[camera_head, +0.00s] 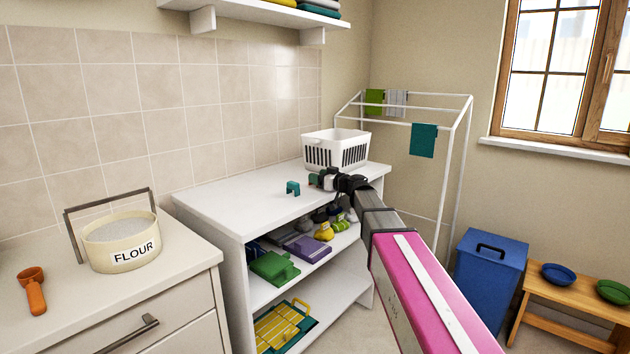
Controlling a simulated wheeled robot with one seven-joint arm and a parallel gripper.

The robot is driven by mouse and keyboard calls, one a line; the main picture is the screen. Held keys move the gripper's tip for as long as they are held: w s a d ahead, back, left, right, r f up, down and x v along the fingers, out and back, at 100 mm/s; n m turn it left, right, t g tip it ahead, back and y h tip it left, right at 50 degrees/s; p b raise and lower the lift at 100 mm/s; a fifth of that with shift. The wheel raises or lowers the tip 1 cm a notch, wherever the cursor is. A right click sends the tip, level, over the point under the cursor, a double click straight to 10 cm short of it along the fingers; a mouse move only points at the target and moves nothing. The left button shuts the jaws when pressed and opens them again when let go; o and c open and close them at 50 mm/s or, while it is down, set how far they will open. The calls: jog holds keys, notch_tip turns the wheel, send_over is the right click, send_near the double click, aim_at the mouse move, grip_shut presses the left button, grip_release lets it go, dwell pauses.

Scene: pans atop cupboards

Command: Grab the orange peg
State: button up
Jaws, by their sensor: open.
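I cannot make out an orange peg in this view. A small teal peg-like piece (293,188) stands on the white cupboard top (238,206). My gripper (322,181) is open, low over the right part of that top, just right of the teal piece and apart from it. A small greenish bit shows at the fingertips, too small to identify. My gripper and arm hide part of the top behind them.
A white basket (337,149) stands at the back of the top. Shelves below hold a green case (274,268) and several other items. A flour tub (121,243) and orange scoop (33,291) are on the left counter. A drying rack (456,150) stands right.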

jog(key=c, duration=1)
jog(key=shift+r, duration=0.1)
